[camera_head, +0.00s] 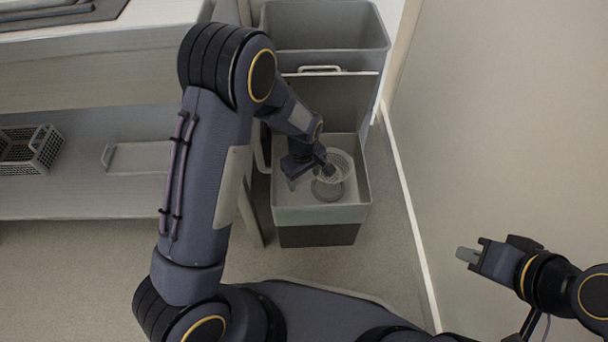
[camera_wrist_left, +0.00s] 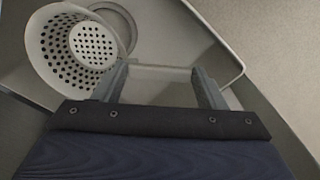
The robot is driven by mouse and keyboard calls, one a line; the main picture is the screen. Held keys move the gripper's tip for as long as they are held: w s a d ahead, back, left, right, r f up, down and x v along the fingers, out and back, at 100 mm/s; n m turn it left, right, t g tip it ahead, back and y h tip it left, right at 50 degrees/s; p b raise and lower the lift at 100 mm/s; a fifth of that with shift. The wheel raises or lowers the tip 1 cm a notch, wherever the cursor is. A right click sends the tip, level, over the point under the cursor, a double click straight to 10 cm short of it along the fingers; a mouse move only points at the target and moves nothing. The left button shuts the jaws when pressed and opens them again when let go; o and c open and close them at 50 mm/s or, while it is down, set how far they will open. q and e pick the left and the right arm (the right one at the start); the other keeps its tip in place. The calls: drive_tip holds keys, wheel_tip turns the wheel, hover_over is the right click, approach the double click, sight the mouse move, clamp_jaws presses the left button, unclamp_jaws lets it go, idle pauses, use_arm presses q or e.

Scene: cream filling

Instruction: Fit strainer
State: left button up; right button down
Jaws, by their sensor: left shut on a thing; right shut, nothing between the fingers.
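The strainer (camera_head: 343,160) is a pale, round, perforated cup. In the left wrist view the strainer (camera_wrist_left: 62,42) is tilted, with its mouth toward the camera. My left gripper (camera_head: 322,170) is shut on it at its left side in the head view; the exact grip is unclear. My left gripper (camera_wrist_left: 160,85) also shows in the wrist view. A grey open bin (camera_head: 290,214) lies under both. A round ring (camera_head: 326,191) shows inside the bin, partly covered by the strainer. It also shows in the wrist view (camera_wrist_left: 122,18). My right gripper (camera_head: 468,255) is shut and empty, far right.
A taller grey bin (camera_head: 325,47) stands behind, with a handled panel (camera_head: 340,92) in front of it. A wall (camera_head: 500,120) closes off the right. A shelf unit (camera_head: 85,205) at left holds a grey basket (camera_head: 48,148). Bare floor (camera_head: 120,250) lies in front.

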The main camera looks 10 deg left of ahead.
sight(304, 181)
use_arm(q)
drive_tip(key=shift+f, duration=0.1)
drive_tip(key=shift+f+b, duration=1.25)
drive_tip(key=shift+f, duration=0.75)
drive_tip(key=shift+f+b, duration=1.1)
drive_tip(key=shift+f, duration=0.65)
drive_tip(key=o, duration=1.5)
